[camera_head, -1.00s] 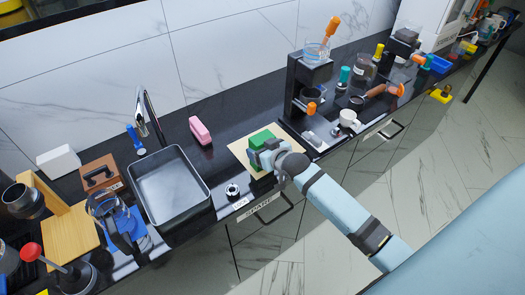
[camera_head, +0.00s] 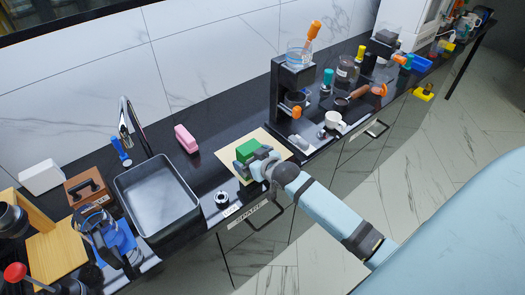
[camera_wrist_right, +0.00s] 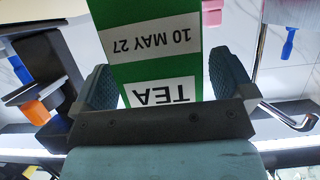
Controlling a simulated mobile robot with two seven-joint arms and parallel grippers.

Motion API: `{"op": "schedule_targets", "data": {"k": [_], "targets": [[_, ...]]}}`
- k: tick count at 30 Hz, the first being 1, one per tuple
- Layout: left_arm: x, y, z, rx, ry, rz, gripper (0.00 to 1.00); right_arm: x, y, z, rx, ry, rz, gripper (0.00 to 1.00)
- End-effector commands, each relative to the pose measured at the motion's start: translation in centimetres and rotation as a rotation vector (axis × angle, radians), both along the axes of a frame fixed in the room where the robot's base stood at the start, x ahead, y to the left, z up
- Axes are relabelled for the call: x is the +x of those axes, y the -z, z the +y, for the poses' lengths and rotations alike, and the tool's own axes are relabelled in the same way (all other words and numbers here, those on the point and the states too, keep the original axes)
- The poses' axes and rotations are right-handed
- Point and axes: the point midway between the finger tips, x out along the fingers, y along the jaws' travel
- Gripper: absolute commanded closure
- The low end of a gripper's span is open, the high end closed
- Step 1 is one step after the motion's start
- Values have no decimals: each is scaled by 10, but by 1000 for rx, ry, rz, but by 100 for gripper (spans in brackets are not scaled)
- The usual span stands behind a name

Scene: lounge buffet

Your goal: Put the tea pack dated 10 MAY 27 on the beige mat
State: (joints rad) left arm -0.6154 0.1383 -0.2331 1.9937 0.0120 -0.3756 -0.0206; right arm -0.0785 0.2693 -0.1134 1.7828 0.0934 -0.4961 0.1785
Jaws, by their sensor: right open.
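The green tea pack (camera_head: 247,150) stands on the beige mat (camera_head: 277,149) in the head view. In the right wrist view the pack (camera_wrist_right: 162,45) shows white labels reading "10 MAY 27" and "TEA", upside down. My right gripper (camera_head: 259,166) is at the near side of the pack, low over the mat. In the right wrist view its fingers (camera_wrist_right: 162,85) are open, one on each side of the pack, with a gap at the right finger. The pack's far side is hidden. My left gripper does not show.
A black coffee machine (camera_head: 280,90) stands right of the mat, with a white cup (camera_head: 334,120) near it. A pink block (camera_head: 186,138) lies behind left. A grey sink (camera_head: 158,197) and a small round white-and-black item (camera_head: 222,199) are to the left.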

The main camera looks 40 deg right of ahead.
Motion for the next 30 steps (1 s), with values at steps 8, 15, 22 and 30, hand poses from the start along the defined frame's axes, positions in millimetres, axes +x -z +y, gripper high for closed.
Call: {"op": "schedule_targets", "data": {"k": [8,15,22,30], "targets": [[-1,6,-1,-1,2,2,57,-56,-21,-4,0,0,2,0],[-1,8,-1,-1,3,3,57,-91,-37,-7,0,0,1,0],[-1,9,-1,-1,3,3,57,-129,-1,20,-2,-40,56,0],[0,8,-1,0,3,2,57,-234,90,111,-13,-175,176,0]]}}
